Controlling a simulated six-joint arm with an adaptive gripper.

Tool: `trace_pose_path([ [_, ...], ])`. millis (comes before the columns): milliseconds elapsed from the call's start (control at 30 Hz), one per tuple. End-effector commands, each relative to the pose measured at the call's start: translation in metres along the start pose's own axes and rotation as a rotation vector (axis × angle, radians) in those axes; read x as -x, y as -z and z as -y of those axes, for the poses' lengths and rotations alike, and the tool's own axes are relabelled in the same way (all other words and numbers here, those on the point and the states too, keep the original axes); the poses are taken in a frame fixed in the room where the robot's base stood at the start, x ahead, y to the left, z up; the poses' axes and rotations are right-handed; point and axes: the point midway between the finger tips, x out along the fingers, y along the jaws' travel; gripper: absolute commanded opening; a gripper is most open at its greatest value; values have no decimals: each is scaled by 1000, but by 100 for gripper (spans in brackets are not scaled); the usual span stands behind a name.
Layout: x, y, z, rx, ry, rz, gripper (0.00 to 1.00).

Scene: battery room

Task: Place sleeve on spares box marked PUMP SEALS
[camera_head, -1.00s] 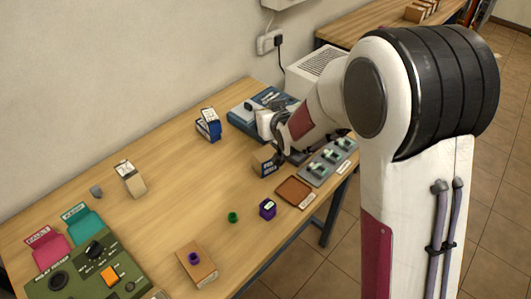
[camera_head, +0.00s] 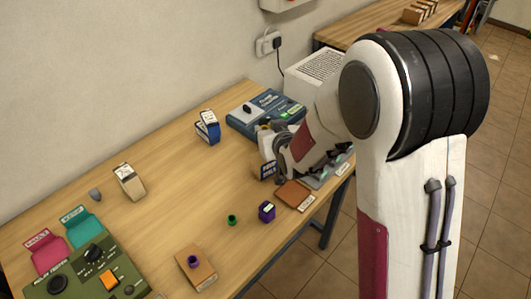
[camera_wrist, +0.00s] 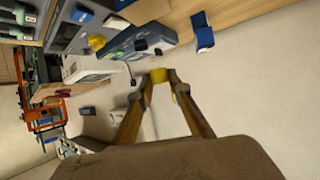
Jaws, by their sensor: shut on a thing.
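My gripper (camera_wrist: 160,78) is shut on a small yellow piece (camera_wrist: 158,76), which looks like the sleeve, between its fingertips in the wrist view. In the head view my gripper (camera_head: 268,142) is above the right part of the table, by the blue device, and its tips are hard to make out. A blue and white box (camera_head: 207,127) and a tan box (camera_head: 129,182) stand farther left. No label is readable as PUMP SEALS.
The blue device (camera_head: 265,106) is close to my gripper. A brown tray (camera_head: 294,194), a purple block (camera_head: 267,211), a green ring (camera_head: 232,219) and a brown box (camera_head: 199,275) with a purple ring lie nearer. A green control panel (camera_head: 85,277) is at left. The table's middle is clear.

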Motion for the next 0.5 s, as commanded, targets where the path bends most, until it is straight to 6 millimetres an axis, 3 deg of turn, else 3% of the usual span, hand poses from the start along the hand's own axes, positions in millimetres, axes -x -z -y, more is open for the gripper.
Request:
trace_pose_path([
  [300, -17, -33, 0, -1, 0, 4, 12],
  [500, -22, -41, -1, 0, 0, 2, 12],
])
